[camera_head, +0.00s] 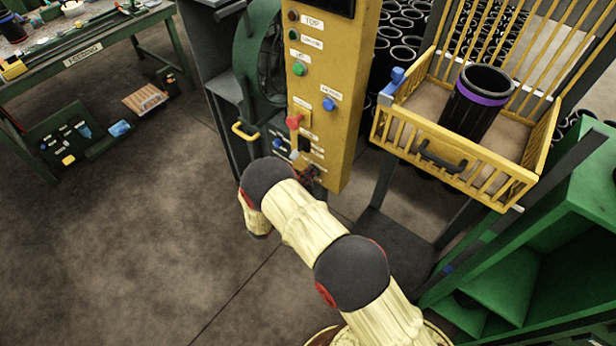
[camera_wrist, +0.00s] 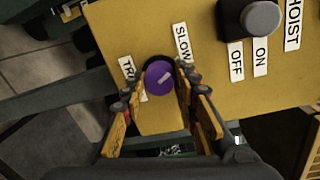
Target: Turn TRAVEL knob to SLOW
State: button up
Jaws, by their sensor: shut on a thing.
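My gripper (camera_wrist: 157,88) is shut on this knob, one finger on each side. In the head view my gripper (camera_head: 308,173) is at the lower end of the yellow panel (camera_head: 338,130), and the knob is hidden there.
The grey HOIST switch (camera_wrist: 260,19) with OFF and ON labels is right of the knob. In the head view, red (camera_head: 294,121), green (camera_head: 299,69) and blue (camera_head: 328,104) controls sit higher on the panel. A yellow basket (camera_head: 450,176) holding a black sleeve (camera_head: 474,105) stands right.

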dwell(0.4)
jog(key=o, duration=1.2)
jog(key=shift+c, duration=0.2)
jog(key=shift+a, duration=0.1)
jog(key=v, duration=1.2)
